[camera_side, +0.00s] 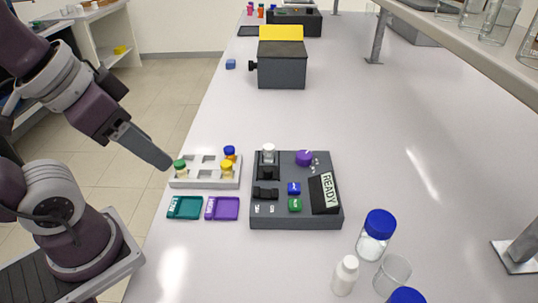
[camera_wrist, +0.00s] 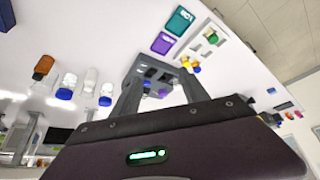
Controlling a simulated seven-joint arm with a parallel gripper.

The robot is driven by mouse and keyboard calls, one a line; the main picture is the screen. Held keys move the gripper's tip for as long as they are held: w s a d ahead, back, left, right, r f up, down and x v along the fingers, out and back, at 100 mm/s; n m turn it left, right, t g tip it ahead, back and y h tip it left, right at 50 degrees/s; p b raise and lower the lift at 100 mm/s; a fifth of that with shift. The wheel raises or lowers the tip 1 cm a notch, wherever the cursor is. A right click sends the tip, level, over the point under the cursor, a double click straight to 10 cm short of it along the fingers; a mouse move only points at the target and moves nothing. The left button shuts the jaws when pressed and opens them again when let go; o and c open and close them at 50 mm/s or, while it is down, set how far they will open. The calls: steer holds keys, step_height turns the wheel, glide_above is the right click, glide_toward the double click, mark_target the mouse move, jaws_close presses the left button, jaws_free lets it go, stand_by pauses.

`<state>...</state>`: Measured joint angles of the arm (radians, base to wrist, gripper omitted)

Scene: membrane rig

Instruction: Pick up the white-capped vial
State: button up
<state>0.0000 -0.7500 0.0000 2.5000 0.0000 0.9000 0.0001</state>
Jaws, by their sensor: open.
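A small vial with a white cap (camera_side: 268,154) stands upright in the back left part of the dark grey rig (camera_side: 285,222). My gripper (camera_side: 165,161) is to the left of the rig, above the left end of the white vial rack (camera_side: 205,184), well apart from the white-capped vial. In the wrist view my gripper (camera_wrist: 164,62) has its two fingers spread with nothing held between them. The rig (camera_wrist: 150,73) shows beyond the fingers there, partly hidden by them. I cannot make out the white-capped vial in that view.
The rack holds a green-capped vial (camera_side: 180,167), a yellow-capped vial (camera_side: 226,168) and a blue-capped vial (camera_side: 229,152). Teal (camera_side: 184,207) and purple (camera_side: 222,208) trays lie in front. A white bottle (camera_side: 345,275) and blue-lidded jar (camera_side: 376,235) stand front right.

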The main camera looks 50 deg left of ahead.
steer(key=n+g+h, duration=0.1)
steer(key=n+h, duration=1)
steer(key=n, duration=0.9)
glide_above(266, 146)
steer(key=s+d, duration=0.1)
steer(key=s, duration=0.6)
step_height(266, 146, down, 10)
steer(key=w+a+f+n+t, duration=0.3)
steer(key=a+f+n, duration=0.2)
steer(key=a+f, duration=0.1)
steer(key=x, duration=0.4)
steer(key=r+x, duration=0.1)
steer(key=x, duration=0.2)
steer(key=shift+w, duration=0.35)
jaws_close()
